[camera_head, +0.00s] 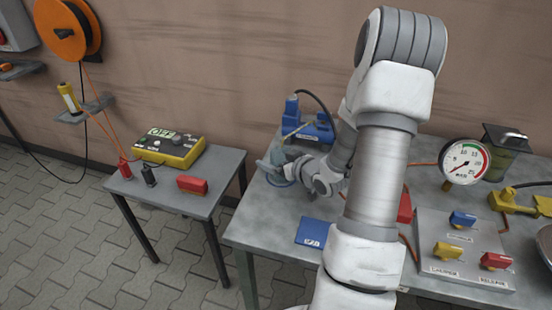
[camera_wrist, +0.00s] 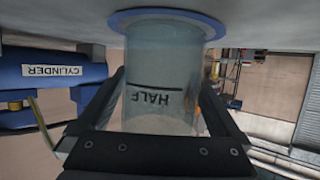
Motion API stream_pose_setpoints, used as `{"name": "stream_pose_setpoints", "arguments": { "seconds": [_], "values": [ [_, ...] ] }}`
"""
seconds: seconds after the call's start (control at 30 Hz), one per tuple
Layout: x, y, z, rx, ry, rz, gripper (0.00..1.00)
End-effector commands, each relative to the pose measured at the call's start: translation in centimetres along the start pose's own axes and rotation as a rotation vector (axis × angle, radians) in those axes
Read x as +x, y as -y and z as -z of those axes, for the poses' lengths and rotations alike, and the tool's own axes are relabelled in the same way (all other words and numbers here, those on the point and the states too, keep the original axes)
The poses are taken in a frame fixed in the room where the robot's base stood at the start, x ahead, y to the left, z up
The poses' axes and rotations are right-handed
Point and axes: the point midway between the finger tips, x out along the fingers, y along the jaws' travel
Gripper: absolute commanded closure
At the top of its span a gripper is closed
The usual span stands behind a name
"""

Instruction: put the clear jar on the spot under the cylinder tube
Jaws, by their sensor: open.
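The clear jar (camera_wrist: 165,65), marked HALF, appears upside down in the wrist view. Its base meets a blue ring spot (camera_wrist: 215,24) on the table. In the head view the jar (camera_head: 276,158) stands at the table's left part, partly hidden by my gripper (camera_head: 290,170); the blue ring (camera_head: 281,183) shows at its foot. My gripper (camera_wrist: 160,95) is open, with its dark fingers on either side of the jar. The blue cylinder (camera_wrist: 50,75), labelled CYLINDER, is beside the jar; it also shows behind it in the head view (camera_head: 320,132). The tube's end over the jar is not clear.
A blue card (camera_head: 311,232) lies in front of my gripper. A pressure gauge (camera_head: 465,162) and a valve panel (camera_head: 470,250) stand to the right. A smaller table (camera_head: 200,205) with a yellow box (camera_head: 170,149) is at the left, across a floor gap.

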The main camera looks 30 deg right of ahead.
Motion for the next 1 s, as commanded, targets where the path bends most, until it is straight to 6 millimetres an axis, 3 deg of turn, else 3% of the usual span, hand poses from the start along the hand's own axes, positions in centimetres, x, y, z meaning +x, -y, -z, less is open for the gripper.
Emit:
{"name": "stream_pose_setpoints", "arguments": {
  "seconds": [0.13,0.4,0.6,1.0],
  "values": [
    [-0.3,0.0,0.5,0.0,0.0,-0.001,0.0],
    [-5.0,-0.1,0.5,0.002,0.001,-0.003,0.0],
    [-7.3,-0.1,0.4,0.001,0.001,-0.001,0.0],
    [-7.6,0.0,0.3,0.001,0.0,0.0,0.0]
  ]
}}
